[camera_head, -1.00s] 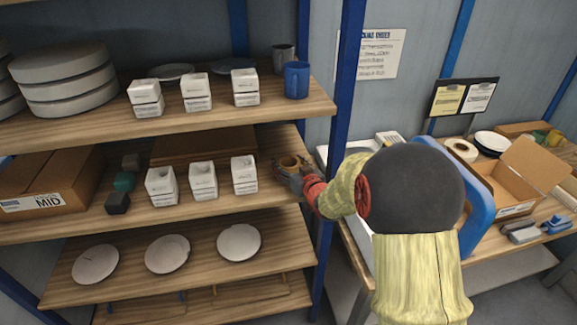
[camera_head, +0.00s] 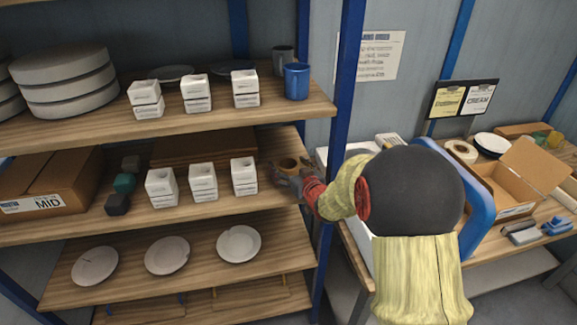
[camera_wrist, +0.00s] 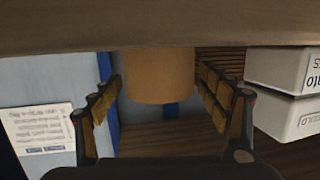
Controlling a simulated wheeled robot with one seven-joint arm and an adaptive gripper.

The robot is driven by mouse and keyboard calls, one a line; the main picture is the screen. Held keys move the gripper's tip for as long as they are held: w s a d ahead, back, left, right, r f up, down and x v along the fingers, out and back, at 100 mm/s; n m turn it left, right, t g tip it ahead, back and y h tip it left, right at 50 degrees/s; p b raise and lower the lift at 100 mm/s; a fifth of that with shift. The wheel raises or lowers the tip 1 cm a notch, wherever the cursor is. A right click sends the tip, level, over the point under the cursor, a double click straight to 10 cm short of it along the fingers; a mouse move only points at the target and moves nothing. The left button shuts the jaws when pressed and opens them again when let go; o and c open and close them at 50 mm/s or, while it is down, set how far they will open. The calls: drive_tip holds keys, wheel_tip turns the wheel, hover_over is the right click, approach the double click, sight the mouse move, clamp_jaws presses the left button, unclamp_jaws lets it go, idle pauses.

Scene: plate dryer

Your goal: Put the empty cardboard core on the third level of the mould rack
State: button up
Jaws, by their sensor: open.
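The cardboard core (camera_head: 289,162) is a short tan cylinder at the right end of the rack shelf (camera_head: 215,214) that holds white moulds, third from the bottom. It appears to stand upright on the board. In the wrist view the core (camera_wrist: 160,72) lies between the fingers, with a visible gap on each side. My gripper (camera_head: 282,171) is open around it, reaching in from the right; the gripper also shows in the wrist view (camera_wrist: 160,90). The fingers partly hide the core's lower part in the head view.
White moulds (camera_head: 244,176) stand left of the core, close by. A blue rack post (camera_head: 343,115) rises right of it. A blue cup (camera_head: 297,81) stands on the shelf above, plates (camera_head: 239,244) lie below. A bench with an open carton (camera_head: 520,180) is at right.

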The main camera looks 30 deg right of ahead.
drive_tip(key=shift+r, duration=0.2)
drive_tip(key=p+v, duration=0.2)
drive_tip(key=v, duration=1)
drive_tip(key=shift+r, duration=0.15)
drive_tip(key=shift+a+r, duration=0.1)
drive_tip(key=shift+r, duration=0.2)
drive_tip(key=s+a+r+g, duration=0.2)
drive_tip(key=s+a+g, duration=0.1)
drive_tip(key=s+a, duration=0.3)
drive_tip(key=s+a+r+g+y, duration=0.1)
drive_tip(key=s+a+r+g, duration=0.1)
drive_tip(key=s+a, duration=0.4)
drive_tip(key=s+a+r+n+g, duration=0.1)
drive_tip(key=s+a+g, duration=0.4)
drive_tip(key=s, duration=0.9)
drive_tip(key=shift+s+a+r, duration=0.25)
drive_tip(key=shift+a+r, duration=0.35)
drive_tip(key=shift+r, duration=0.3)
